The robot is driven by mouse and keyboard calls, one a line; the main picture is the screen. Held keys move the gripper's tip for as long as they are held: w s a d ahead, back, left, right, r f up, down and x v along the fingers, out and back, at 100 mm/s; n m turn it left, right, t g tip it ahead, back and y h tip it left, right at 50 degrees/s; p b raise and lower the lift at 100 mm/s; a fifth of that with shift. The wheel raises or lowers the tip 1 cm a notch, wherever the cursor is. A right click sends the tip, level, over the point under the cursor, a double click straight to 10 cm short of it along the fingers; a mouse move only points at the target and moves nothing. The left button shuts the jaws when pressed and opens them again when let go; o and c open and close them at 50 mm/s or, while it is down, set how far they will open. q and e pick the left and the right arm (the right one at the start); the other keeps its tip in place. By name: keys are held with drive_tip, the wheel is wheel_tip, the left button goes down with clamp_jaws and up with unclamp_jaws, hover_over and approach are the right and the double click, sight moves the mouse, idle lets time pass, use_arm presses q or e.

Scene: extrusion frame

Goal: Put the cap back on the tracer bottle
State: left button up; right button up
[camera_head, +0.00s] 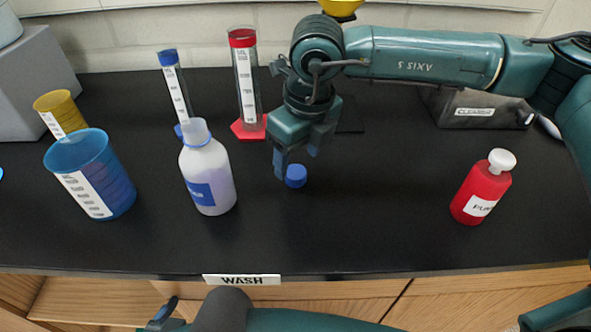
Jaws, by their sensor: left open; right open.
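A white, translucent bottle (208,178) with a blue label and a blue ring at its neck stands upright left of centre. Its neck looks open, and its label is too small to read. A small blue cap (296,177) lies on the black bench to the right of it. My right gripper (298,165) points down, open, just over the cap. One finger is at the cap's left side and the other is behind it to the right; I cannot tell if they touch it. My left gripper (165,312) is at the bottom edge, in front of the bench, open and only partly visible.
A blue beaker (112,195) and yellow beaker (68,105) stand left. Blue-topped (178,90) and red-topped cylinders (245,85) stand behind. A red bottle (480,190) with white cap stands right; a grey box (470,108) is behind it. The front centre-right bench is clear.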

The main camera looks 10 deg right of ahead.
sight(296, 172)
wheel_tip(296, 172, down, 3)
drive_tip(key=shift+w+a+f, duration=0.1)
drive_tip(key=shift+f, duration=0.05)
drive_tip(key=shift+c, duration=0.4)
drive_tip(key=c, duration=1)
wheel_tip(296, 172, up, 10)
drive_tip(key=shift+r+b, duration=0.1)
drive_tip(key=shift+b, duration=0.4)
